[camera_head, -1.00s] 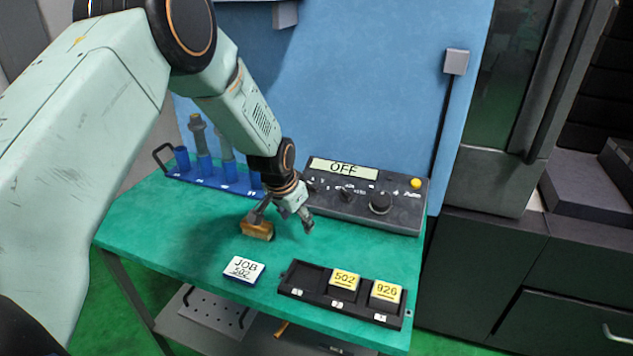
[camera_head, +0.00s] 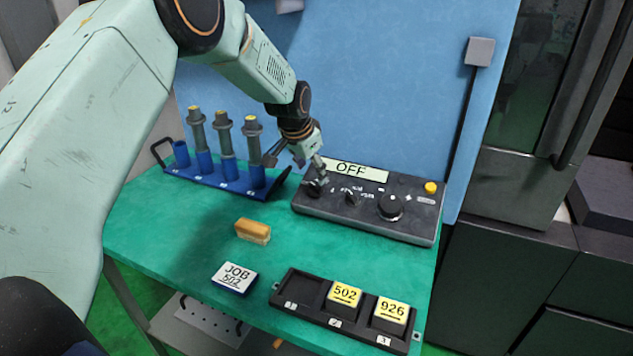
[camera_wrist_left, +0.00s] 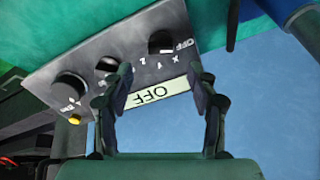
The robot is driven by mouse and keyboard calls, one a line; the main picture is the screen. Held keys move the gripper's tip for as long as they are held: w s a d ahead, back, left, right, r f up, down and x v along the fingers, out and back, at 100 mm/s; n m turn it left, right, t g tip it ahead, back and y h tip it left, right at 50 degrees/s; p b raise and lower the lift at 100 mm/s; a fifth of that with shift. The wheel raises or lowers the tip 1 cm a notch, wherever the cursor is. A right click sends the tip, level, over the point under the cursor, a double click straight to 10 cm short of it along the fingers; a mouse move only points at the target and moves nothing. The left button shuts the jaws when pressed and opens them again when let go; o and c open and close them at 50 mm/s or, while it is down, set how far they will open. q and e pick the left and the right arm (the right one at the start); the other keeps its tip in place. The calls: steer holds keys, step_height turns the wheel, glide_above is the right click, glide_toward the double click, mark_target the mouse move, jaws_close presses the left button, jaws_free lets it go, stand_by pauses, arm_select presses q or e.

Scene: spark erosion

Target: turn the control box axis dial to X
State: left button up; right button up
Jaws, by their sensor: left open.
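The control box (camera_head: 420,222) is a dark slanted panel at the back right of the green bench, with its display (camera_head: 360,172) reading OFF. The axis dial (camera_head: 315,188) is the black knob at its left end. In the left wrist view the box appears upside down, and the axis dial (camera_wrist_left: 160,42) sits beside the letters X, Y, Z and OFF. My left gripper (camera_head: 296,166) is open and empty, above the box's left end close to the dial. In the left wrist view its fingers (camera_wrist_left: 160,84) stand apart before the display. I cannot tell whether a fingertip touches the dial.
A blue rack (camera_head: 225,183) with upright grey tool holders stands left of the box. A brush-like block (camera_head: 253,231), a JOB 502 card (camera_head: 234,277) and a black tray (camera_head: 312,314) with yellow 502 and 926 blocks lie in front. Bench between them is clear.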

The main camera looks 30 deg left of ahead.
mark_target(316, 185)
arm_select(q)
steer(key=x, duration=0.6)
steer(key=shift+w, duration=0.1)
steer(key=shift+w+d+f, duration=0.1)
steer(key=shift+f, duration=0.1)
steer(key=shift+s+a+r, duration=0.2)
steer(key=shift+s+a, duration=0.05)
steer(key=shift+s, duration=0.1)
steer(key=shift+w+d+f, duration=0.2)
steer(key=shift+w+f, duration=0.1)
steer(key=shift+w, duration=0.15)
steer(key=c, duration=0.4)
steer(key=shift+s+a+r, duration=0.1)
steer(key=shift+s+a, duration=0.05)
steer(key=shift+s, duration=0.05)
steer(key=c, duration=0.5)
steer(key=shift+c, duration=1.2)
